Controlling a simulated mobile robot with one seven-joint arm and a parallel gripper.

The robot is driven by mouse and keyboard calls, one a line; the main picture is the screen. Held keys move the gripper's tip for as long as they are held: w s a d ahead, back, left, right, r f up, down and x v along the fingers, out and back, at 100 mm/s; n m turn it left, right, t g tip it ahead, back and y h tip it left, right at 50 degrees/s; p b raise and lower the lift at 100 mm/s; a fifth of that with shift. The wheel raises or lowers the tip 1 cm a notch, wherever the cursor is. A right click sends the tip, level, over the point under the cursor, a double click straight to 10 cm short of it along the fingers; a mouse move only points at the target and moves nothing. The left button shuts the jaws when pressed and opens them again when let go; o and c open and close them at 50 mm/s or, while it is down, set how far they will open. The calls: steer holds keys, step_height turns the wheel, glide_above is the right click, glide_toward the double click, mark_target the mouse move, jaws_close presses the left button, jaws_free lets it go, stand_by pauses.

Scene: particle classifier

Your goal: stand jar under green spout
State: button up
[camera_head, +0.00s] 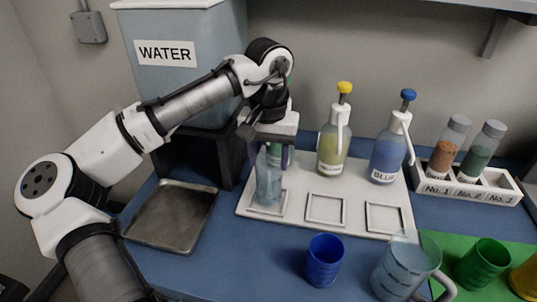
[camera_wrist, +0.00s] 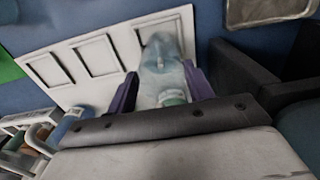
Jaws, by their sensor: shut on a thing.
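A clear, bluish jar (camera_head: 268,182) is upright at the left square frame (camera_head: 283,203) of the white board (camera_head: 335,222). My gripper (camera_head: 272,160) is shut on it from above and behind; its purple fingers flank the jar, also in the wrist view (camera_wrist: 160,88). I cannot tell whether the jar's base touches the board. In the wrist view the jar (camera_wrist: 160,55) covers part of the end frame.
Yellow (camera_head: 331,150) and blue (camera_head: 388,155) pump bottles stand behind the middle and right frames, which are empty. A metal tray (camera_head: 172,215) lies left. A WATER tank (camera_head: 185,70) stands behind my arm. A blue cup (camera_head: 323,262) and a measuring jug (camera_head: 400,270) stand in front.

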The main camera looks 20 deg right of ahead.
steer(key=shift+f, duration=0.4)
steer(key=o, duration=1.4)
steer(key=shift+s+f, duration=0.2)
steer(key=shift+f, duration=0.05)
steer(key=r, duration=1.3)
steer(key=shift+w+r, duration=0.2)
